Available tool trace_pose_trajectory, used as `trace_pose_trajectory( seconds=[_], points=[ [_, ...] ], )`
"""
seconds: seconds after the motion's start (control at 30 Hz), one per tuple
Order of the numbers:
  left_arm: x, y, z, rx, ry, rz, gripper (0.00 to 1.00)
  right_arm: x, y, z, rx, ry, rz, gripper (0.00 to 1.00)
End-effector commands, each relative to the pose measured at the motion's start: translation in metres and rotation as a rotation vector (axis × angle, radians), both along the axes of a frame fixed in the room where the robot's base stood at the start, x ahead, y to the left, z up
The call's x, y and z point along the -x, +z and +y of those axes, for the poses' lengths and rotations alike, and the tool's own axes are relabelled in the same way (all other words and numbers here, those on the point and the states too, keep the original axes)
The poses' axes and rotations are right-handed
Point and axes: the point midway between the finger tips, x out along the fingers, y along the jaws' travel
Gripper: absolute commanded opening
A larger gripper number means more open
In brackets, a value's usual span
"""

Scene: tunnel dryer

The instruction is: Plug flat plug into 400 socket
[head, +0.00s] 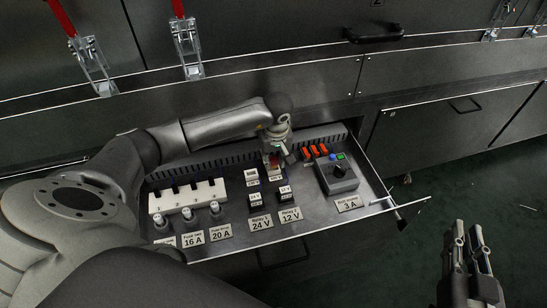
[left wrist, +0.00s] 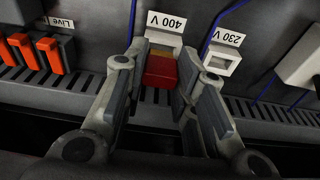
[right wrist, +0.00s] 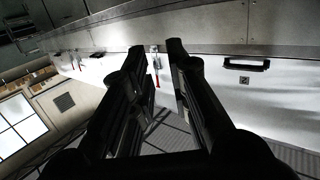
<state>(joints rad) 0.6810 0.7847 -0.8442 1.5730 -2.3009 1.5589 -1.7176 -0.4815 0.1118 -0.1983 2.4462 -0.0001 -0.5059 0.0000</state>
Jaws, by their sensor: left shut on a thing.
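The flat plug, a red block with a yellow front part, shows in the left wrist view (left wrist: 160,72). My left gripper (left wrist: 168,85) is shut on it, one finger on each side. The plug's yellow end is right at the white 400 V socket (left wrist: 165,38); I cannot tell how deep it sits. In the head view my left gripper (head: 274,157) points down at the back of the drawer and mostly hides plug and socket. My right gripper (head: 469,236) is open and empty, off to the right of the drawer; its fingers stand apart in the right wrist view (right wrist: 157,50).
The 230 V socket (left wrist: 222,62) is beside the 400 V one. Orange connectors (head: 317,151) and a dark box with a knob (head: 337,175) stand to the right. Relays (head: 257,199), fuses (head: 215,209) and a white block (head: 188,195) fill the drawer's left and middle.

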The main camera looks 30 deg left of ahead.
Motion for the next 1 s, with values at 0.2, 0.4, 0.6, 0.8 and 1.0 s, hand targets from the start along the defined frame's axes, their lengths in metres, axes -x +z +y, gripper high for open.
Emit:
trace_pose_trajectory(
  seconds=[0.2,0.4,0.6,0.8,1.0],
  points=[
    [0.0,-0.002,0.0,0.0,0.0,0.0,0.02,-0.002,0.006,0.002,-0.008,0.002,-0.031,0.17],
    [0.0,-0.003,0.0,0.0,0.0,0.0,0.02,-0.003,0.012,0.003,-0.016,0.004,-0.062,0.17],
    [0.0,-0.005,0.0,0.0,0.0,0.0,0.02,-0.004,0.018,0.003,-0.022,0.005,-0.089,0.17],
    [0.0,-0.006,0.0,0.0,0.0,0.0,0.02,-0.004,0.022,0.004,-0.029,0.007,-0.111,0.17],
    [0.0,-0.008,0.0,0.0,0.0,0.0,0.02,-0.004,0.025,0.005,-0.035,0.008,-0.134,0.17]
  ],
)
